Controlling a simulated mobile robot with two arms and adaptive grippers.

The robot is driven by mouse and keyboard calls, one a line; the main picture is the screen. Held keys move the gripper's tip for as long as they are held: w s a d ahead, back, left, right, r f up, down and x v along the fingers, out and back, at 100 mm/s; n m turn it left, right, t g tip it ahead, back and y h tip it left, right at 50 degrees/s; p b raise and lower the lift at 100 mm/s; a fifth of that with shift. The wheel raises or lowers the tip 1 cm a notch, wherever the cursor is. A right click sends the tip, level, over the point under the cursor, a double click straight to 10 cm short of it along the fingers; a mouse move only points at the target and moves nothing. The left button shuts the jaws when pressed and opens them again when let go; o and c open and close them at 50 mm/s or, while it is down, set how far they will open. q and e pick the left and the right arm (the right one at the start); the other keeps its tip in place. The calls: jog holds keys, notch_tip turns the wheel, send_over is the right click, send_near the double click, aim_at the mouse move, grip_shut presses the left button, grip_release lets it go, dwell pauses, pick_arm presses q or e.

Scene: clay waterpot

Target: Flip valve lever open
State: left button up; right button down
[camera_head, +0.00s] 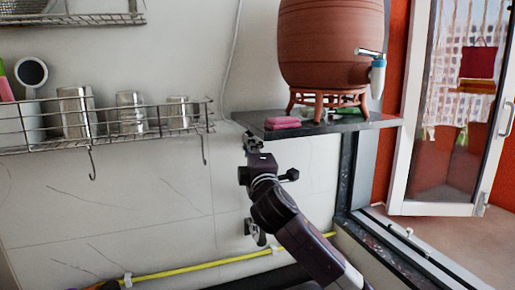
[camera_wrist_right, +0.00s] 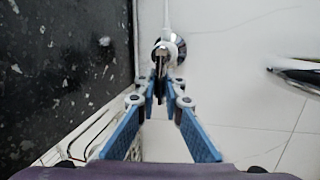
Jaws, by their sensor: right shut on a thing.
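The valve (camera_wrist_right: 171,42) is on the pale tiled wall in the wrist view, with a round shiny base and a thin white pipe running from it. Its narrow dark lever (camera_wrist_right: 160,66) reaches between the blue fingertips of my right gripper (camera_wrist_right: 160,92), which is shut on it. In the head view my right gripper (camera_head: 251,146) is against the wall just under the dark shelf, and the arm comes up from the lower right. The lever is too small to make out there. My left gripper is not in view.
The dark shelf (camera_head: 335,124) above my gripper carries a clay waterpot (camera_head: 330,45) with a tap (camera_head: 377,75) and a pink item (camera_head: 282,122). A wire rack (camera_head: 110,128) with steel cups is at left. A wall fitting (camera_head: 256,232) and a yellow pipe (camera_head: 200,266) are lower down.

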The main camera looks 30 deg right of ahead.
jog(key=shift+r, duration=0.15)
jog(key=c, duration=2)
grip_release()
jog(key=shift+s, duration=0.1)
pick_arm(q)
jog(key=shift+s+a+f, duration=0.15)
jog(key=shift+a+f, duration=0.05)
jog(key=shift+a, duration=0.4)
pick_arm(e)
jog(key=v, duration=1.2)
jog(key=shift+d+r, duration=0.1)
jog(key=shift+d, duration=0.05)
